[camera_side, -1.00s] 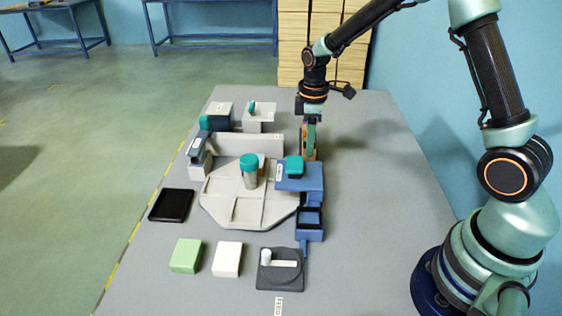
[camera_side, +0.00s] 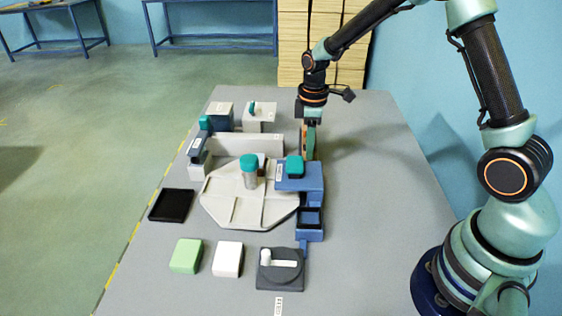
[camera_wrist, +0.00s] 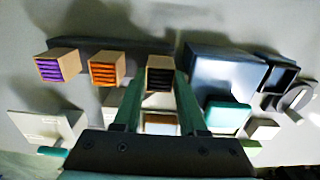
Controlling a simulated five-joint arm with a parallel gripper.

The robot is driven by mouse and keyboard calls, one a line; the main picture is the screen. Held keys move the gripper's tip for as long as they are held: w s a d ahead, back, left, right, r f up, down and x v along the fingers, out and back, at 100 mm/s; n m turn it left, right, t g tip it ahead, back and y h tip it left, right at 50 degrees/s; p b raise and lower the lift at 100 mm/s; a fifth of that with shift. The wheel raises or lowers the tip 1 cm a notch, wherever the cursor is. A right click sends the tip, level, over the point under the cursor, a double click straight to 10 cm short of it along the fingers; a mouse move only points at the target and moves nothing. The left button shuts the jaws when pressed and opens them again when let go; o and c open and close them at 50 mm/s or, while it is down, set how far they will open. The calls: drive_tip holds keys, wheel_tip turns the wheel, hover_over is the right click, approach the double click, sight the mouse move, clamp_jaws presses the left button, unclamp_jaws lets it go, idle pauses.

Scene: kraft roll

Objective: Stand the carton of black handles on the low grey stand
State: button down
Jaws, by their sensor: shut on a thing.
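The carton of black handles (camera_wrist: 160,77) is a small tan box with dark slats on its face. It shows in the wrist view between the fingertips. My gripper (camera_side: 309,142) is shut on it, beyond the blue box in the side view; the fingers mostly hide the carton there. In the wrist view, two similar cartons stand to its left, one with orange handles (camera_wrist: 106,72) and one with purple handles (camera_wrist: 62,68). I cannot tell which grey piece is the low stand. A broad light-grey octagonal tray (camera_side: 225,208) and a dark-grey base (camera_side: 268,281) are in view.
The blue box with a teal top (camera_side: 312,180) stands close beside my gripper. A teal-capped cylinder (camera_side: 250,172) stands on the tray. A long light-grey wall (camera_side: 245,148) is behind it. Green (camera_side: 186,255) and white (camera_side: 227,258) blocks lie in front. The table's right side is clear.

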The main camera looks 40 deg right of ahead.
drive_tip(key=shift+f, duration=0.25)
drive_tip(key=shift+c, duration=1.9)
unclamp_jaws()
drive_tip(key=shift+r, duration=0.1)
wheel_tip(320, 180, up, 12)
drive_tip(key=s+a+r+m+t, duration=0.2)
drive_tip(key=s+r+m, duration=0.1)
drive_tip(key=s, duration=0.4)
drive_tip(key=s+a+r+m+t, duration=0.2)
drive_tip(key=s+r+m+t, duration=0.1)
drive_tip(key=s+m, duration=0.3)
drive_tip(key=shift+s+r+t, duration=0.2)
drive_tip(key=shift+s+t, duration=0.1)
drive_tip(key=shift+s, duration=0.85)
